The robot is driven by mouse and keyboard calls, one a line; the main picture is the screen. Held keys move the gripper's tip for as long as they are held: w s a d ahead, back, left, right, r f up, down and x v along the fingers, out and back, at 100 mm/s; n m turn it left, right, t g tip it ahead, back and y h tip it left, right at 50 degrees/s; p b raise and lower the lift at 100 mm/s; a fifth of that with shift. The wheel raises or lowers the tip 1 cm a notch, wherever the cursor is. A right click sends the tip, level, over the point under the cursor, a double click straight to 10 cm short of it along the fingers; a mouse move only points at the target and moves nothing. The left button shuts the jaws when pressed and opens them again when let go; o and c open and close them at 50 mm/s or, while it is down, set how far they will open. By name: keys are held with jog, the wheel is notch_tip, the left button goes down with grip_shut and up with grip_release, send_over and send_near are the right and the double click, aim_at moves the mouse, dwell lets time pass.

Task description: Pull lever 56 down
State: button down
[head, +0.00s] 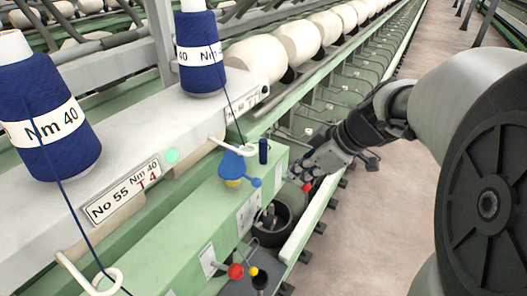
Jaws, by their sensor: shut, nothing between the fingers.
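My gripper (313,175) is shut at the side of the green machine, with its fingertips pointing left and down. A small red knob (307,187) shows right by the fingertips; I cannot tell whether they touch. Most of its lever is hidden. The nearer station has a plate (122,191) reading No 55 and a lever with a red knob (236,271). The farther station's plate (247,102) is too small to read surely, and it stands above the part of the machine where my gripper is.
Yellow (253,271) and black (260,281) knobs stand beside the near red one. A black round cup (272,222) and a blue funnel-like part (232,166) lie left of my gripper. Blue yarn cones (199,55) stand on top. The floor (385,225) at right is clear.

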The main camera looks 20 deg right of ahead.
jog(key=shift+s+d+f+t+b, duration=0.1)
jog(key=shift+d+f+t+b, duration=0.15)
jog(key=shift+f+b, duration=0.45)
jog(key=b, duration=0.4)
jog(key=shift+s+d+f, duration=0.1)
jog(key=shift+s+f, duration=0.15)
jog(key=shift+f, duration=0.1)
jog(key=shift+r, duration=0.25)
jog(key=shift+w+a+r, duration=0.25)
jog(key=shift+w+a, duration=0.2)
jog(key=shift+w, duration=0.1)
